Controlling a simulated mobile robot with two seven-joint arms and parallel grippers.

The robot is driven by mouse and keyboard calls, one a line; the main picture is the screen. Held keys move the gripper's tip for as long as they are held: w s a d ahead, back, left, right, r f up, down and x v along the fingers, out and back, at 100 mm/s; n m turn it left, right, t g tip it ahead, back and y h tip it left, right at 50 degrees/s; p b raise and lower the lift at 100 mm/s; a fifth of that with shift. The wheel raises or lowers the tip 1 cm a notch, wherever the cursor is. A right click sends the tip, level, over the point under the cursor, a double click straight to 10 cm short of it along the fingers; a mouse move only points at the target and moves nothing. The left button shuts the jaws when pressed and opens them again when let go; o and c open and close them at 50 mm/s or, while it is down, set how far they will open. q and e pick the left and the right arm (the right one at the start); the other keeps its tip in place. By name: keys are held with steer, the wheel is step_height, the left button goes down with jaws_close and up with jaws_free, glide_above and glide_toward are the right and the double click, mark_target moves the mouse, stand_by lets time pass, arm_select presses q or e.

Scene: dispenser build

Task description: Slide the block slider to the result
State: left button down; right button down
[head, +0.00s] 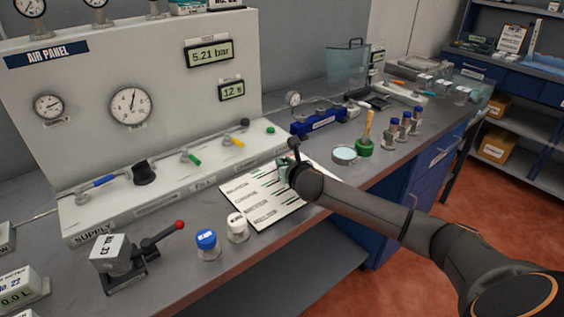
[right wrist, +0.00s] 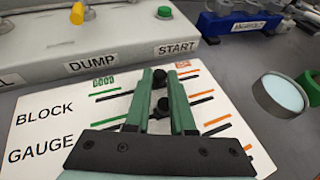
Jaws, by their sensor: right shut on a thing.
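A white record board (head: 240,200) lies on the bench in front of the air panel, with printed rows and coloured lines. In the right wrist view its rows BLOCK and GAUGE (right wrist: 42,148) can be read, with green marks to the left and orange marks to the right. My right gripper (head: 286,170) is down over the board's upper part. Its green fingers (right wrist: 160,78) are shut on a small black slider knob (right wrist: 163,103), with another dark knob near the fingertips. The fingers hide much of the rows, so the knob's exact row is unclear. My left gripper is out of view.
Blue and white capped jars (head: 206,244) and a red-handled lever (head: 162,240) stand at the board's front left. A round dish (head: 344,155) and a green-based brush (head: 365,148) stand to its right. The panel base with DUMP and START controls (right wrist: 176,47) borders it behind.

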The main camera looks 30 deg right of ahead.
steer(key=d+p, duration=0.1)
steer(key=d, duration=0.1)
steer(key=d+p, duration=0.1)
steer(key=d, duration=0.2)
steer(key=shift+w+d+r, duration=0.15)
steer(key=shift+w, duration=0.05)
steer(key=shift+d, duration=0.35)
steer(key=c, duration=0.8)
jaws_free()
steer(key=shift+d, duration=0.1)
steer(key=shift+o, duration=0.2)
steer(key=v, duration=1.2)
steer(key=shift+s, duration=0.2)
